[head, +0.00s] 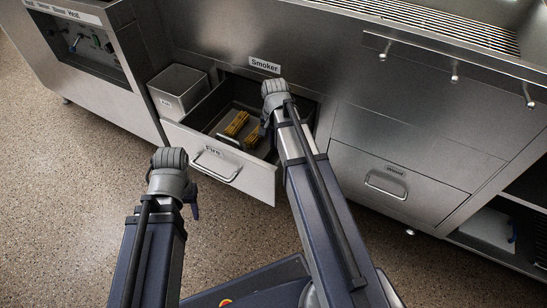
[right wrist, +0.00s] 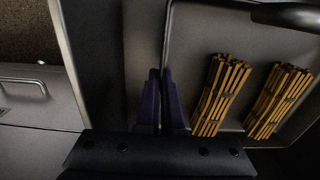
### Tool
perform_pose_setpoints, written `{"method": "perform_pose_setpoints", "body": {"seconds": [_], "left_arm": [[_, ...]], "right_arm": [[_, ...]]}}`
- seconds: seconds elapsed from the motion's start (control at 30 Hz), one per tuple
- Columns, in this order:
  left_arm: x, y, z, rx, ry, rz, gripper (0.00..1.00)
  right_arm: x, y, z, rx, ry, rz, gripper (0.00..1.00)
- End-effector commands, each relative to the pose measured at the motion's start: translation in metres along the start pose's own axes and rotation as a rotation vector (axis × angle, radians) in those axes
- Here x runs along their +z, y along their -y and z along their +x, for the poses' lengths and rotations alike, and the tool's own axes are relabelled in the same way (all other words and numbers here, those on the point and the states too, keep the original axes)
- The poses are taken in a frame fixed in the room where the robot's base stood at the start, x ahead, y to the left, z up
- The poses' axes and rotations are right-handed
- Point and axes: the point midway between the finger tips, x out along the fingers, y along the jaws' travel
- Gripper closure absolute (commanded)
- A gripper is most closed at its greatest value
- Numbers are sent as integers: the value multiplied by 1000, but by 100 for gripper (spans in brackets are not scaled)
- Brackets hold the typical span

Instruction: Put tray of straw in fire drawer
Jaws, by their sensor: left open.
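The tray of straw (right wrist: 205,30) is a grey tray with two yellow straw bundles (right wrist: 221,94), one beside the other. In the head view the bundles (head: 236,123) show inside the pulled-out fire drawer (head: 232,178), labelled "Fire"; my right arm hides part of the tray. In the right wrist view the dark blue fingers of my right gripper (right wrist: 164,82) are close together with the tray's rim between them. Whether the tray rests on the drawer floor cannot be told. My left gripper (head: 194,208) is open and empty, above the floor in front of the drawer.
An empty-looking metal bin (head: 178,92) stands left of the drawer. The "Smoker" front (head: 264,65) rises behind it. A closed "Wood" drawer (head: 385,185) is at right, and a grill with a rail (head: 455,60) above. The speckled floor (head: 70,160) at left is clear.

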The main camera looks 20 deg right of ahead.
Motion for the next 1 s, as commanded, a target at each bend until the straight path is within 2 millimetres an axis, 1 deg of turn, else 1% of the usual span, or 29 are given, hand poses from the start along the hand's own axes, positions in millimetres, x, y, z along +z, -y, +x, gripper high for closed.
{"method": "perform_pose_setpoints", "body": {"seconds": [0.03,0.17,0.27,0.5,0.6,0.87,1.0], "left_arm": [[0,-1,5,0,0,0,50],[0,0,3,1,0,1,50],[0,-1,8,1,0,1,50],[-2,-4,36,2,-1,-2,50],[-2,-5,42,2,-1,-4,50],[-2,-4,40,2,-1,-5,50],[-3,-5,44,2,-1,-6,50]], "right_arm": [[0,0,5,-1,0,0,100],[0,0,3,-1,0,0,100],[0,0,8,-1,0,0,100],[0,0,36,-1,0,0,100],[0,0,42,-1,0,0,100],[0,0,40,-1,0,0,100],[0,0,44,-1,0,0,100]]}}
